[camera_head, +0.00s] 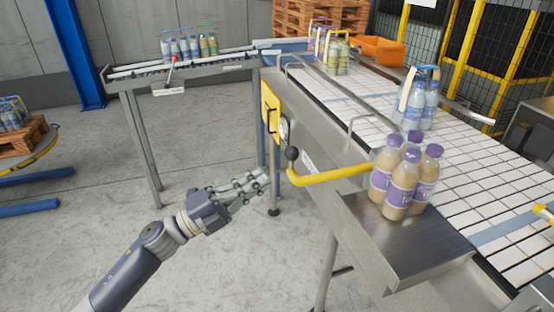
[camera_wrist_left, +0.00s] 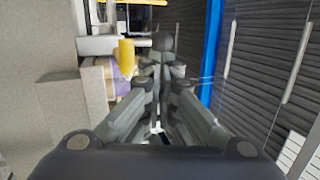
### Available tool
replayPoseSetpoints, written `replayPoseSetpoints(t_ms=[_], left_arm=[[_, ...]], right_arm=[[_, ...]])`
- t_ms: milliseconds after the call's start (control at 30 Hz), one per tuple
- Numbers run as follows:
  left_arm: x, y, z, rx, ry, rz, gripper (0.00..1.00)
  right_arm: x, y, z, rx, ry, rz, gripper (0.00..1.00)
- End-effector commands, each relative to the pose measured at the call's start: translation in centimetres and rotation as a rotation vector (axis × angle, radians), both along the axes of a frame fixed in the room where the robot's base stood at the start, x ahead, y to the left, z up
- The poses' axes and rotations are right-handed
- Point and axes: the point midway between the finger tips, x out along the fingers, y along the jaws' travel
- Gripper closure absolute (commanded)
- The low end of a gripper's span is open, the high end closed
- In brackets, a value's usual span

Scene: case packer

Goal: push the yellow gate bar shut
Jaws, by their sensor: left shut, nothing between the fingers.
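The yellow gate bar (camera_head: 330,175) has a dark ball knob at its left end and reaches right across the near side of the conveyor to a group of bottles. Its far end is hidden by the bottles (camera_head: 406,180), which have purple caps and brown contents. My left gripper (camera_head: 262,180) is shut and empty, just left of the knob, with a small gap seen in the head view. In the left wrist view the bar (camera_wrist_left: 126,57) shows left of the fingers (camera_wrist_left: 160,90), and the dark knob shows beyond the fingertips. My right gripper is in neither view.
The white conveyor (camera_head: 470,185) runs from front right to back, with blue bottles (camera_head: 420,103) farther along. A metal plate (camera_head: 400,240) lies before the purple-capped bottles. A side conveyor (camera_head: 125,78) stands at back left. The floor (camera_head: 90,190) left of my arm is clear.

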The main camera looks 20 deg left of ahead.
Motion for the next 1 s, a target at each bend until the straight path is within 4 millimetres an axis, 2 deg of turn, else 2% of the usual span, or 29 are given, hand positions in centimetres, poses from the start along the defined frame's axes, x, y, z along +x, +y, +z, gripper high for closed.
replayPoseSetpoints(t_ms=[33, 300, 867, 1000], left_arm=[[0.7, -0.7, 1.0, -0.002, -0.002, 0.0, 1.0], [3.0, -3.1, 1.8, -0.003, 0.0, 0.002, 1.0], [3.6, -3.8, 1.7, 0.0, 0.0, 0.001, 1.0], [4.2, -4.7, 1.8, -0.002, 0.0, 0.001, 1.0]], right_arm=[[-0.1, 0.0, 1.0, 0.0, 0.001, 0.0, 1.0], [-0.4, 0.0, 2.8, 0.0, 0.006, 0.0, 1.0], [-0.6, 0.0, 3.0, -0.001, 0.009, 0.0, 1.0], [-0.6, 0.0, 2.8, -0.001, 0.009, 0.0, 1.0]])
